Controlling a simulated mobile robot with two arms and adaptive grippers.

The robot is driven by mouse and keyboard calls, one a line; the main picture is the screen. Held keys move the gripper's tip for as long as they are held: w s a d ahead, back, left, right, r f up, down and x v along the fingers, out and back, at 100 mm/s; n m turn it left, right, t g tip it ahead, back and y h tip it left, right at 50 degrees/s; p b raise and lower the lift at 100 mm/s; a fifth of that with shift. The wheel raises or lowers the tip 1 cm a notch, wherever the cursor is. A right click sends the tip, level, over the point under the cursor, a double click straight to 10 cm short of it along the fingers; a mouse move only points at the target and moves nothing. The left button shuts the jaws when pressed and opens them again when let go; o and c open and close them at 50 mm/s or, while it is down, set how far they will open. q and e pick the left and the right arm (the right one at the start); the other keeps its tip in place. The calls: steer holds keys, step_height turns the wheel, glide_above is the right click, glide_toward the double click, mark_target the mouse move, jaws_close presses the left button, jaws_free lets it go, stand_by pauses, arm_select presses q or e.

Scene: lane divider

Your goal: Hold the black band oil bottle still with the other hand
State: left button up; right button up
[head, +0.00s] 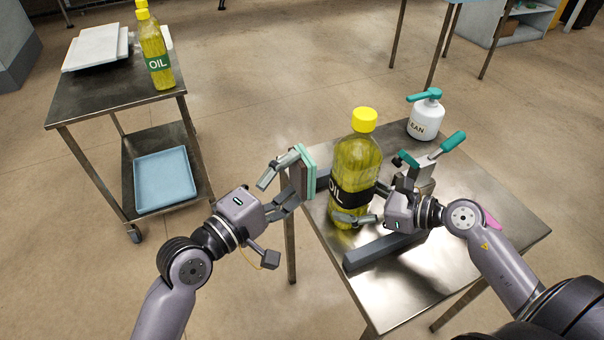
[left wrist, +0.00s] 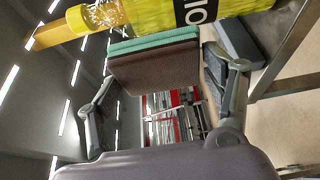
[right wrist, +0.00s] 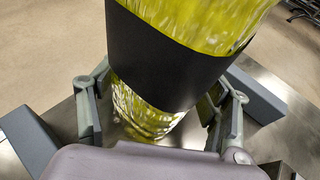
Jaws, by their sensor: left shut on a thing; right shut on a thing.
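The black band oil bottle (head: 358,160), yellow with a yellow cap, stands upright near the left edge of the metal table (head: 480,260). My right gripper (head: 366,205) is shut on its lower part, below the black band; the right wrist view shows the bottle (right wrist: 180,50) between both fingers. My left gripper (head: 280,180) is shut on a brown block with green layers (head: 304,174), held left of the bottle with a small gap in the head view. In the left wrist view the block (left wrist: 155,70) is between the fingers, with the bottle (left wrist: 150,14) beyond.
A dark grey bar (head: 375,253) lies on the table in front of my right gripper. A white canister (head: 426,120) and a teal-handled tool (head: 447,145) are behind. A cart (head: 120,100) at left carries another oil bottle (head: 154,52) with a green label.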

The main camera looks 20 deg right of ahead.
stand_by(0.4)
steer(key=o, duration=1.3)
steer(key=shift+o, duration=0.2)
steer(key=v, duration=1.2)
